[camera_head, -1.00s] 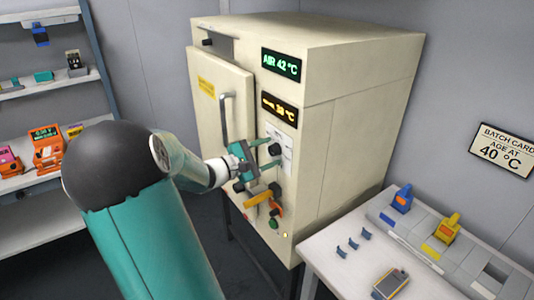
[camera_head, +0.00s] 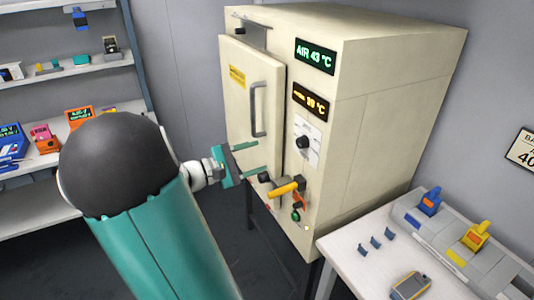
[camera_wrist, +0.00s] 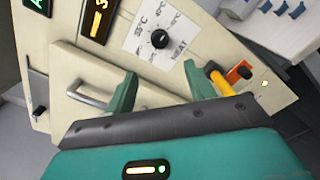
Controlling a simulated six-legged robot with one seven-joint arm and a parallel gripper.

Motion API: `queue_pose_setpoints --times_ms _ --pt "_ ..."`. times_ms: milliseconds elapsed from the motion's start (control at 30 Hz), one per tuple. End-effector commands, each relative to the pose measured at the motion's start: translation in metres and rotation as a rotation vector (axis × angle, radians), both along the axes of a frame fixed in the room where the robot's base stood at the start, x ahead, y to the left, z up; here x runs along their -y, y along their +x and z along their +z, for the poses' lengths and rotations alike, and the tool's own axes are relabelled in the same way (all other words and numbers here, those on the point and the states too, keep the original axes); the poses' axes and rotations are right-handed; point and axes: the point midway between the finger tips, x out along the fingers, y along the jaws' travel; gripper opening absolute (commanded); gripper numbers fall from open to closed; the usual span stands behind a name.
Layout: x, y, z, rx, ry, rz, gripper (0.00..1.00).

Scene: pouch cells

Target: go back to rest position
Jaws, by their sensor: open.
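My gripper (camera_head: 250,162) is open and empty, in front of the cream oven (camera_head: 385,110). Its two green fingers point at the control panel and touch nothing that I can see. The black heat knob (camera_head: 303,142) on its white dial plate stands to the right of the fingers. In the wrist view the heat knob (camera_wrist: 159,39) lies beyond the gap between the fingertips (camera_wrist: 158,88). The oven door (camera_head: 250,95) with its grey handle (camera_head: 258,108) looks closed or nearly so; I cannot tell which.
A yellow lever (camera_head: 284,189) and several small knobs sit low on the panel. A white table (camera_head: 345,250) with blue and yellow clips stands at right. Shelves (camera_head: 45,215) with instruments stand at left. The green display (camera_head: 315,57) reads AIR 43 °C.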

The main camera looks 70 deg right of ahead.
Motion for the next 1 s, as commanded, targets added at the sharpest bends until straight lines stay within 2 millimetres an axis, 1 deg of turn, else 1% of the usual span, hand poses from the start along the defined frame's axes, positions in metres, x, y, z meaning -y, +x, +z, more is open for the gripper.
queue_pose_setpoints --times_ms 100,733,800,867,967,1000 --pt "-0.004 0.003 0.000 0.000 0.000 0.000 0.54" --pt "-0.005 0.003 -0.001 0.012 0.006 -0.001 0.54" --pt "-0.012 0.004 -0.003 0.049 0.028 0.001 0.54" --pt "-0.022 0.006 -0.007 0.108 0.064 0.000 0.54" --pt "-0.050 0.012 -0.018 0.253 0.156 0.005 0.54" --pt "-0.064 0.016 -0.023 0.321 0.202 0.009 0.54"
